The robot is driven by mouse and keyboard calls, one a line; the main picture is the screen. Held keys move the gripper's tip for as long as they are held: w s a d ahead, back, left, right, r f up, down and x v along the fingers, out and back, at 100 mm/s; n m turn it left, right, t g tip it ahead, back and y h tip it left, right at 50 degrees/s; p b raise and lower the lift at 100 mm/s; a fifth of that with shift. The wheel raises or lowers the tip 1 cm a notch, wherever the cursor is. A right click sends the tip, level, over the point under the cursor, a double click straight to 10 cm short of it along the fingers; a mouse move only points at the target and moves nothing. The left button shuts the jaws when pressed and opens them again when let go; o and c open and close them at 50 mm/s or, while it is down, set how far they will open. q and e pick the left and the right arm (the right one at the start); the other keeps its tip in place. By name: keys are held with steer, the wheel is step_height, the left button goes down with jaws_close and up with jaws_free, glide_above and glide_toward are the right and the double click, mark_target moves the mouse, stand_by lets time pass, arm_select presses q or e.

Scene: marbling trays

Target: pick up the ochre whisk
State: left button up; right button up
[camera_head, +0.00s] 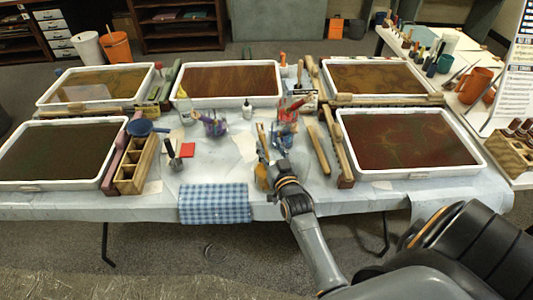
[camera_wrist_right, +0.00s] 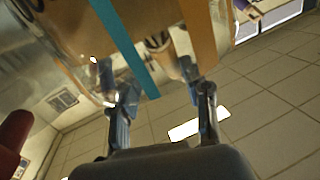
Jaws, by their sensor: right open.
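My right gripper (camera_head: 276,166) reaches over the table's front middle from the lower right. An ochre thing (camera_head: 262,178), which may be the ochre whisk, shows just left of it; its shape is too small to make out. In the right wrist view, the open fingers of my right gripper (camera_wrist_right: 163,106) point at a large shiny, see-through surface. An ochre strip (camera_wrist_right: 199,38) and a teal strip (camera_wrist_right: 124,45) cross above the fingers. I cannot tell whether the ochre strip belongs to the whisk or whether a finger touches it. My left gripper is out of view.
White-rimmed marbling trays stand at the right (camera_head: 482,167), left (camera_head: 10,184) and along the back. The front right strip of table is clear.

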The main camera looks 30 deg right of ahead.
mark_target(264, 136)
steer(key=x, duration=0.5)
steer(key=shift+w+p, duration=0.15)
steer(key=shift+p, duration=0.25)
steer(key=shift+a, duration=0.1)
jaws_close()
